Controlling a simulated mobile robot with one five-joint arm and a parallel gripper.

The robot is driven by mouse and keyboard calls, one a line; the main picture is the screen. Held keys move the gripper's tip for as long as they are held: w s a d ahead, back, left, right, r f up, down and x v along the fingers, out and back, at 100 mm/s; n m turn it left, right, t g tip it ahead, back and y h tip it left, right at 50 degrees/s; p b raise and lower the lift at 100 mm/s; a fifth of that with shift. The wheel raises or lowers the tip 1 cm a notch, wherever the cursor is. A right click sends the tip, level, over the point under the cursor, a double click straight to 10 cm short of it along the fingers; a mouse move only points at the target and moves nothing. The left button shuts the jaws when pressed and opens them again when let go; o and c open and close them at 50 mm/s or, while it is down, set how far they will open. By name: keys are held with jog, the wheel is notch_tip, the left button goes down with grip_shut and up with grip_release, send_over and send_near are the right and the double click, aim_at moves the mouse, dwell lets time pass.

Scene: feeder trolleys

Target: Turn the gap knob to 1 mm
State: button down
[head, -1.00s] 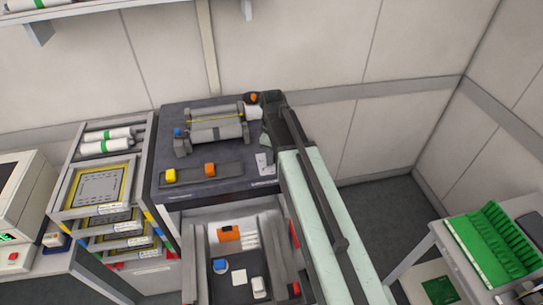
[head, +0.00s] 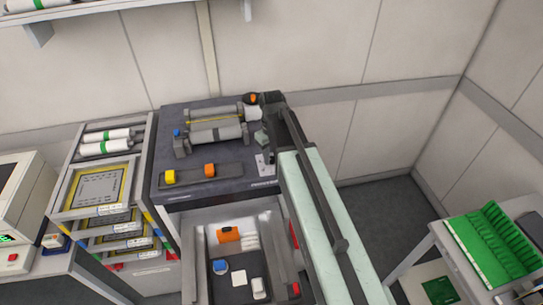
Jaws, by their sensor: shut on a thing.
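The roller unit (head: 216,133) stands on the dark top of the middle trolley, with two grey rollers and a yellow line between them. An orange and black knob (head: 251,98), seemingly the gap knob, is at its far right end. My gripper (head: 258,99) is at this knob and shut on it; my dark wrist hides the right side of the knob and most of the jaws. A small white label (head: 262,161) lies on the trolley top near the right edge; its marks are too small to read. The knob's setting cannot be read.
A blue knob (head: 177,132) is at the unit's left end. An open drawer (head: 201,262) holds small parts below. A rack of framed screens (head: 98,188) stands left.

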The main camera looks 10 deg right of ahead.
aim_at(272, 159)
jog(key=m, duration=0.5)
jog(key=shift+m, duration=0.3)
dwell(0.4)
jog(key=c, duration=1.1)
grip_release()
jog(key=shift+o, duration=0.2)
notch_tip(272, 159, up, 8)
jog(key=p, duration=0.8)
jog(key=shift+f, duration=0.15)
